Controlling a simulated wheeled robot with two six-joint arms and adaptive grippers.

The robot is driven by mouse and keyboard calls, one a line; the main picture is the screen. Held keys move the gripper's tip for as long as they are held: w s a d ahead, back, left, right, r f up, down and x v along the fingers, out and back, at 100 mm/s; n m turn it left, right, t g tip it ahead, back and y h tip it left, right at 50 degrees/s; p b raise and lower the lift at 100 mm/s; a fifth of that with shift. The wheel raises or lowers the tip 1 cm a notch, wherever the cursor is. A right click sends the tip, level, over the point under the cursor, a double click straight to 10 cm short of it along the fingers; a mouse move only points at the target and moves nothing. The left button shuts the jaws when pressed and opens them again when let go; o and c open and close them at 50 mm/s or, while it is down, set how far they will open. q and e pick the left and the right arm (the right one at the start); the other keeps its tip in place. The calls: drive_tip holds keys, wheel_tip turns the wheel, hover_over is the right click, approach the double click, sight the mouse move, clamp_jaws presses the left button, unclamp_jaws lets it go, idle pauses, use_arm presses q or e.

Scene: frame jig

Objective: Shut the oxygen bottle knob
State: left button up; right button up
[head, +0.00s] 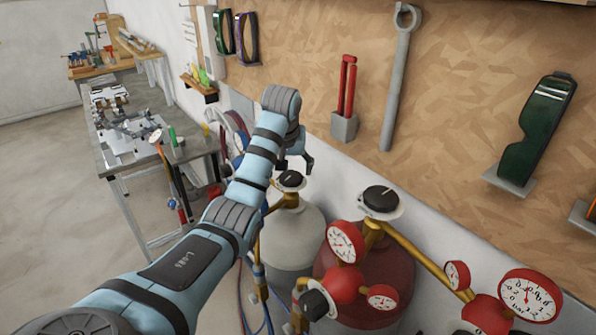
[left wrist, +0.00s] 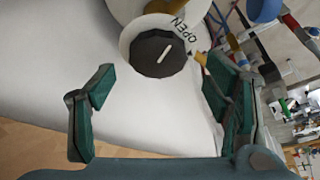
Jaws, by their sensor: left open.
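The oxygen bottle (head: 290,238) is the pale grey bottle left of the dark red one in the head view. Its black knob (head: 290,179) sits on top on a white disc. In the left wrist view the knob (left wrist: 158,52) shows a white line, and the disc is marked OPEN. My left gripper (head: 297,168) is just above and behind the knob in the head view. Its fingers (left wrist: 160,95) are spread in the left wrist view, with the knob ahead of the gap between them and not gripped. My right gripper is not seen.
The dark red bottle (head: 362,275) has its own black knob (head: 382,200) and several red gauges (head: 530,295) on brass pipes close by on the right. A wooden tool board (head: 460,100) stands behind. A metal table (head: 150,150) is at left.

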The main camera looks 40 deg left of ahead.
use_arm(q)
drive_tip(key=shift+x, duration=0.85)
drive_tip(key=shift+w+f, duration=0.35)
drive_tip(key=shift+f, duration=0.05)
drive_tip(key=shift+s+r, duration=0.1)
drive_tip(key=shift+s, duration=0.1)
drive_tip(key=c, duration=1.1)
drive_tip(key=shift+c, duration=0.2)
drive_tip(key=shift+m, duration=0.3)
